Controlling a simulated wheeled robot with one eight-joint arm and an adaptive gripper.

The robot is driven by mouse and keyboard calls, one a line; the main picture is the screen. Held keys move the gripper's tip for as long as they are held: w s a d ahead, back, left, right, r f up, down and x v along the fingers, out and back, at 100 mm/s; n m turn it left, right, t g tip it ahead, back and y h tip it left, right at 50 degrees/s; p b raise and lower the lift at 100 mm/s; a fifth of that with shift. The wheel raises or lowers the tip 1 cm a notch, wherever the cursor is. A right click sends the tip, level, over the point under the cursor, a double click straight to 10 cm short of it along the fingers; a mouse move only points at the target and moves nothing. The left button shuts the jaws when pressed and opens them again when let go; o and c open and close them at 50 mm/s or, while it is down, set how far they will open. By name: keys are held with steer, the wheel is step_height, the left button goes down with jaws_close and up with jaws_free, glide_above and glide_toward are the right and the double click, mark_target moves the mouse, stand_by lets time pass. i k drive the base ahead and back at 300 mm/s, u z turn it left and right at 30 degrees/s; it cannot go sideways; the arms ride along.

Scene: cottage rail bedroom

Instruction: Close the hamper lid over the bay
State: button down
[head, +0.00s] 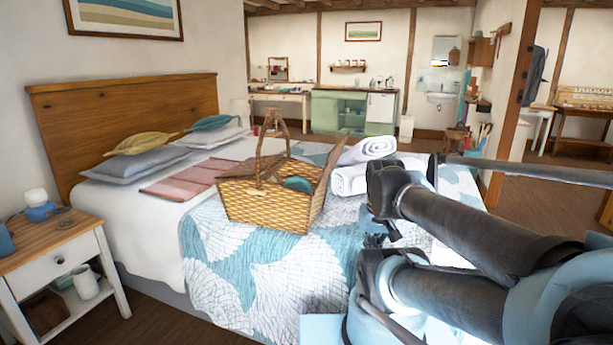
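The hamper is a woven wicker basket (262,207) with a tall arched handle (271,122), standing upright on the bed. Its right-hand lid (327,178) stands raised, tilted up at the right end, leaving the bay on that side open. A teal item (297,184) shows inside the open bay. The left-hand lid (254,168) lies about flat over the other side. My arm fills the lower right of the head view, to the right of the hamper and apart from it in the picture.
Rolled white towels (368,148) lie on the bed just behind and right of the raised lid. Folded pink cloths (187,181) and pillows (145,163) lie to the left. A nightstand (62,245) stands at the near left. Open floor (545,215) shows at the right.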

mark_target(332, 157)
steer(key=u, duration=1.2)
steer(key=k, duration=0.45)
steer(key=z, duration=1.3)
